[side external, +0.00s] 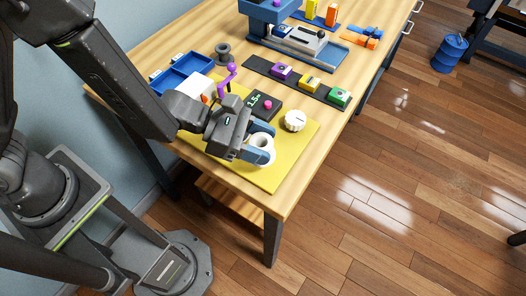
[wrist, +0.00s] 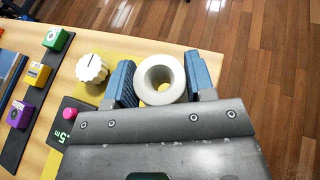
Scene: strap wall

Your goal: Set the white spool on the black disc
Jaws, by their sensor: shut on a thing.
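The white spool (side external: 264,143) is upright between the blue-padded fingers of my gripper (side external: 257,148), over the front part of the yellow mat. I cannot tell whether the spool touches the mat. A dark round piece with a raised middle (side external: 223,52), perhaps the black disc, stands on the wooden table behind the mat. It is not in the wrist view.
On the yellow mat (side external: 291,160) are a white knob (side external: 295,121) and a black box with a pink button (side external: 266,105). A purple crank (side external: 229,78) rises behind. A dark strip holds purple, yellow and green blocks (side external: 340,97). A blue tray (side external: 184,72) lies at the left.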

